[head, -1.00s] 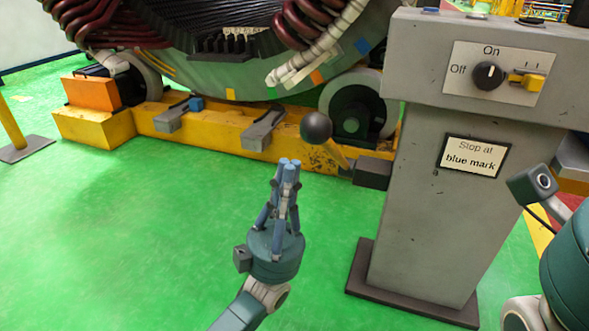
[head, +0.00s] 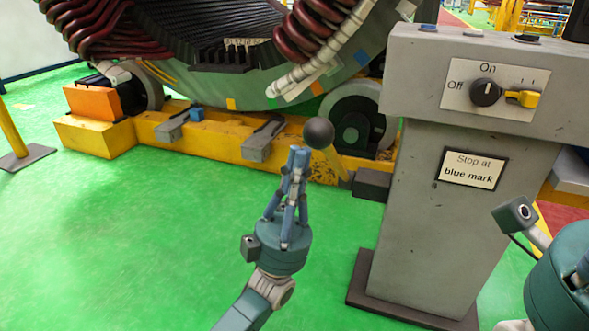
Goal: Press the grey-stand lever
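The lever has a round black knob (head: 318,132) on a yellowish rod. The rod comes up and left from a dark box (head: 372,184) on the left side of the grey stand (head: 440,215). My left gripper (head: 299,153) points upward with its blue fingers together, and nothing shows between them. Its fingertips are at the lower left of the knob, very near it in the picture; I cannot tell whether they touch. My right gripper is only partly visible: its teal body (head: 558,285) is at the lower right, and its fingertips are not shown.
The stand has an Off/On dial (head: 486,92), a yellow switch (head: 522,98) and a "Stop at blue mark" sign (head: 469,168). Behind is the large stator (head: 330,85) on a yellow base (head: 218,137).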

